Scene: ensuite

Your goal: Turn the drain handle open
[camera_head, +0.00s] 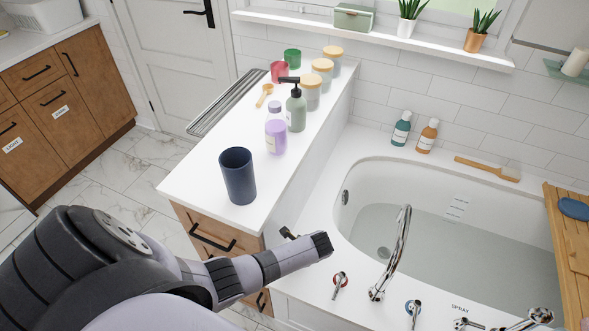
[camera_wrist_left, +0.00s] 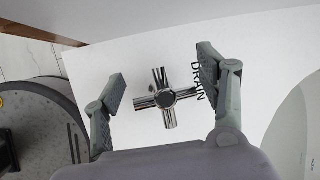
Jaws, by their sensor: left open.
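The drain handle (camera_wrist_left: 167,98) is a chrome cross-shaped knob on the white tub deck (camera_wrist_left: 140,62). Black "DRAIN" lettering (camera_wrist_left: 199,82) is printed to its right in the left wrist view, partly covered by a finger. My left gripper (camera_wrist_left: 162,80) is open, with one finger to each side of the handle. Gaps show between the handle and both fingers, and I cannot tell their height over the deck. In the head view my left arm reaches over the tub's near left corner and hides the handle. My right gripper is not in view.
The bathtub (camera_head: 350,168) appears to hold water. A tall chrome faucet (camera_head: 400,250) and more cross handles (camera_head: 339,282) stand on the deck, right of my arm. A counter (camera_head: 200,178) with a dark blue cup (camera_head: 237,176), bottles and jars is behind my arm.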

